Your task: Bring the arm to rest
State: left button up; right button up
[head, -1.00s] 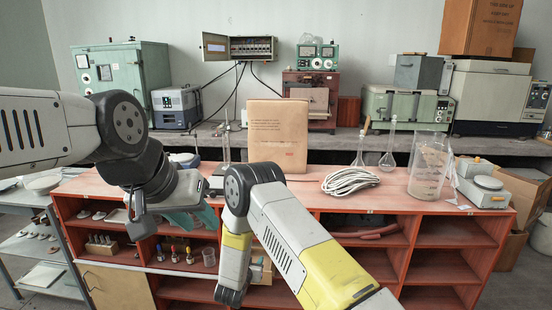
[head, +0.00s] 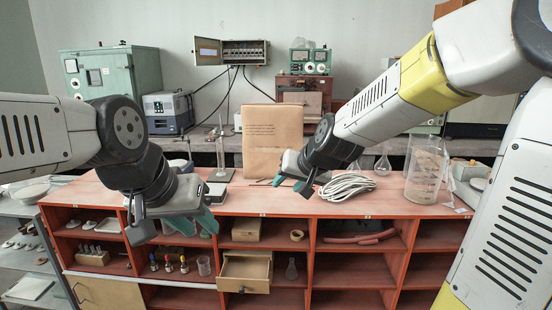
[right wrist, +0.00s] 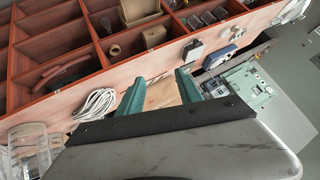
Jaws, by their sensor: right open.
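My right arm reaches in from the right in the head view. Its gripper (head: 293,184) is above the red shelf unit's top, in front of a brown paper package (head: 262,148). In the right wrist view the two teal fingers stand apart with nothing held between them (right wrist: 162,92). My left gripper (head: 197,222) hangs at the left, in front of the shelf unit's front edge. Its teal fingers point down and overlap in this view, so its opening cannot be made out.
The red shelf unit (head: 440,211) holds a coiled white cable (head: 346,186), a large clear beaker (head: 426,172) and flasks on top. A small wooden drawer (head: 243,284) juts out from a compartment below. Equipment stands on the bench behind.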

jog(key=s+d+r+g+h, duration=0.1)
jog(key=s+d, duration=0.4)
jog(key=s, duration=0.5)
jog(key=s+d+r+g+h, duration=0.1)
jog(key=s+d, duration=0.4)
jog(key=s, duration=0.5)
jog(key=shift+s+d, duration=0.25)
jog(key=shift+d, duration=0.15)
